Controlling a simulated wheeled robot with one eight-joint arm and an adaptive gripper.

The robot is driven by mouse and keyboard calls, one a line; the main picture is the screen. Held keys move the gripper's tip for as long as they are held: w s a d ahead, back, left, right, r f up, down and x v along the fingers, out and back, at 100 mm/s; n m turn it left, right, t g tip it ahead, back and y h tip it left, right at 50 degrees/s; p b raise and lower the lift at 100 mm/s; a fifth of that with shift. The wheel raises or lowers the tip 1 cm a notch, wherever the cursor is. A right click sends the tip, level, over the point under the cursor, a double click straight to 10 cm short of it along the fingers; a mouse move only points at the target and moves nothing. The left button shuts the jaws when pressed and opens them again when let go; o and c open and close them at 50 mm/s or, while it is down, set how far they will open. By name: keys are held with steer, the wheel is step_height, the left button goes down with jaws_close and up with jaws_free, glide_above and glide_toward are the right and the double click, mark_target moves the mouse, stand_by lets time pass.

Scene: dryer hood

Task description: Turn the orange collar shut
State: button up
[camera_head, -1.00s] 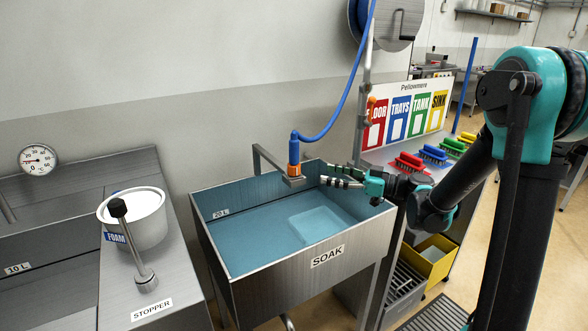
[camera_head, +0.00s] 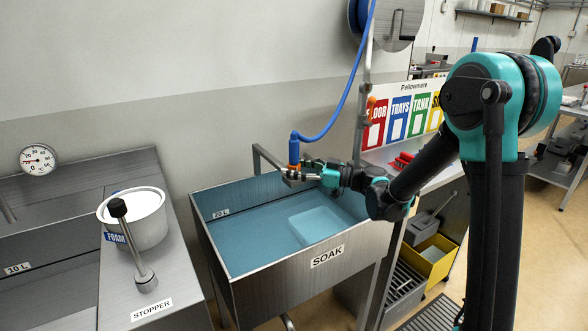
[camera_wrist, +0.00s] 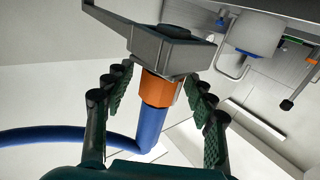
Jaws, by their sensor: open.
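The orange collar (camera_wrist: 158,88) sits at the end of the blue hose fitting (camera_wrist: 152,122), against the grey metal spout (camera_wrist: 165,48) in the wrist view. In the head view the collar (camera_head: 293,168) shows partly behind my fingers above the sink's back rim. My gripper (camera_wrist: 158,80) is open, with one finger on each side of the collar and visible gaps between. In the head view my gripper (camera_head: 299,170) reaches in from the right at the spout. Whether the collar is fully turned cannot be told.
The SOAK sink (camera_head: 262,292) holds blue water below my gripper. The blue hose (camera_head: 345,100) loops up to a reel (camera_head: 392,18). A vertical pipe (camera_head: 363,110) stands just right of the spout. A FOAM pot (camera_head: 140,232) and stopper lever (camera_head: 135,250) stand at the left.

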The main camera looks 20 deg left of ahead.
steer(key=c, duration=1.2)
steer(key=shift+s+m+t, duration=0.1)
steer(key=shift+m+t, duration=0.3)
steer(key=shift+t, duration=0.2)
steer(key=shift+m+t, duration=0.4)
steer(key=shift+t, duration=0.2)
steer(key=o, duration=1.2)
steer(key=shift+d, duration=0.15)
steer(key=s+d, duration=0.2)
steer(key=d, duration=0.9)
steer(key=shift+d, duration=0.3)
